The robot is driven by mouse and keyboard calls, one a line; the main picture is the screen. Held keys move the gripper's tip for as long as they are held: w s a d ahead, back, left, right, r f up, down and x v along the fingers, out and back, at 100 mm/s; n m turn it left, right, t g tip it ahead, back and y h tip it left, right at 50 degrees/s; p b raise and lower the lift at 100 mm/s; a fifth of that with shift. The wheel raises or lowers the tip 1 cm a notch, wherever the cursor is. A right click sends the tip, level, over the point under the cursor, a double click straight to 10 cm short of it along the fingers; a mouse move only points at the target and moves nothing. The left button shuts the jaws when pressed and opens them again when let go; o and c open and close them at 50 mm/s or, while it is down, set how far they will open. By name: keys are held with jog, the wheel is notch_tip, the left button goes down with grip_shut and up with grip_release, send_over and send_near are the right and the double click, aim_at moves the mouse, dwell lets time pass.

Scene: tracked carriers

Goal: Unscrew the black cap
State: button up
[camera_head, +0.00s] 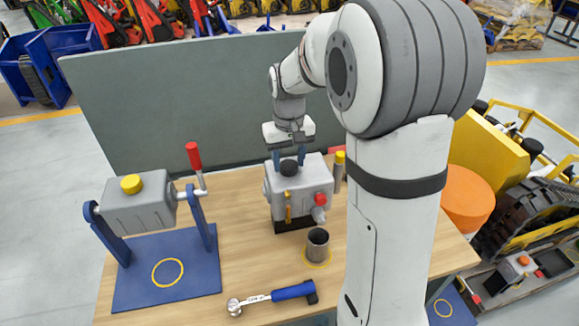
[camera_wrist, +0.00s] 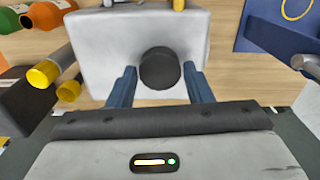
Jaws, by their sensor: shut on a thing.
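The black cap (camera_head: 289,168) is a short round knob on top of a grey box-shaped unit (camera_head: 315,180) that stands on the wooden table. In the wrist view the black cap (camera_wrist: 160,68) sits between the two blue fingers of my gripper (camera_wrist: 159,72). My gripper (camera_head: 289,159) comes down from above and behind, with its fingertips at the cap's two sides and shut on it. The cap appears seated on the unit. Its threads are hidden.
A blue stand (camera_head: 165,270) with a yellow-capped grey tank (camera_head: 140,203) and red-handled crank is at left. A grey panel (camera_head: 200,90) rises behind the table.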

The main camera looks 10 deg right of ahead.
jog(key=n, duration=0.3)
jog(key=shift+n, duration=0.3)
jog(key=n, duration=0.4)
jog(key=shift+n, duration=1.1)
jog(key=shift+n, duration=0.6)
jog(key=n, duration=0.8)
jog(key=shift+n, duration=0.3)
